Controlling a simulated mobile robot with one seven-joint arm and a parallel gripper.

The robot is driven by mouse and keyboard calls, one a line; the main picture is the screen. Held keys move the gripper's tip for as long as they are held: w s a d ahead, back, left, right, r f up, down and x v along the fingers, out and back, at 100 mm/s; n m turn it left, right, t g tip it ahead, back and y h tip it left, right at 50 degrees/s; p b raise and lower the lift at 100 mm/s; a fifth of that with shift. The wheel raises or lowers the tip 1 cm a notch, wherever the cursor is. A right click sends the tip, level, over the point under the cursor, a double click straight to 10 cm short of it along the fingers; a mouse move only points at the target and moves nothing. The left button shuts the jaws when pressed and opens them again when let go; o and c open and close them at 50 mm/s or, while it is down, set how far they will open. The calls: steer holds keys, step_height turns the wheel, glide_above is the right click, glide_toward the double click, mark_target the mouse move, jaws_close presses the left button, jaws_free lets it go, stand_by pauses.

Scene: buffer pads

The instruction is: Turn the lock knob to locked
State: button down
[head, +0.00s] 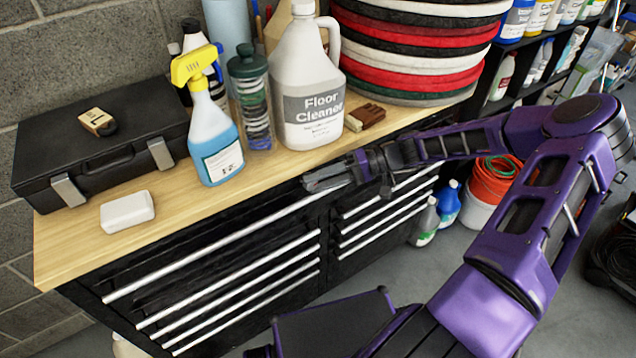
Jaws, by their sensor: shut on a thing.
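My gripper (325,182) is at the top front of the black drawer cabinet (330,228), just below the wooden worktop's front edge, where the left and right drawer banks meet. Its fingers are closed against the cabinet front. The lock knob is hidden at the fingers, so I cannot see its angle or any mark on it. My purple arm reaches in from the right.
On the worktop (75,235) stand a black case (60,150), a white block (127,211), a blue spray bottle (212,140), a Floor Cleaner jug (306,85) and stacked round pads (415,50). Bottles (447,203) and a bucket (478,212) stand on the floor at right.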

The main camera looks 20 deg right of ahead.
steer(key=shift+w+f+m+y+b, duration=0.15)
steer(key=shift+m+y+b, duration=0.15)
steer(key=shift+y+b, duration=0.4)
steer(key=shift+s+f+m+y+b, duration=0.15)
steer(key=shift+m+y+b, duration=0.2)
steer(key=shift+y, duration=0.65)
steer(key=shift+c, duration=2.3)
jaws_free()
